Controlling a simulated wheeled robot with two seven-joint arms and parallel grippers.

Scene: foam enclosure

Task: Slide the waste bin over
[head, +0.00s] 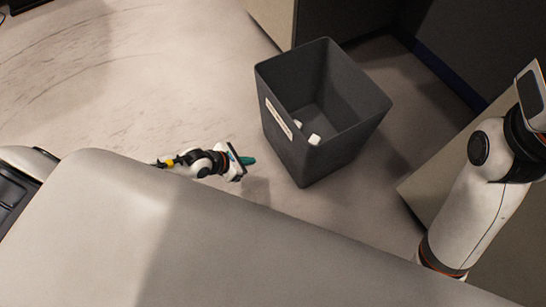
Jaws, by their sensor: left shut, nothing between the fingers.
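The dark grey waste bin (345,137) stands upright on the floor, its open top facing up. It has a pale label on its left side and a few small white items inside. My left gripper (249,160) is low and left of the bin, with its teal fingers shut and empty. The fingertips point toward the bin's left side, with a small gap between them in the picture. My right arm comes in at the right; its gripper is out of view.
The pale floor (160,70) is open to the left of the bin. A dark panel (345,22) stands behind the bin. A light cabinet side (430,190) is close on the right, beside my right arm.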

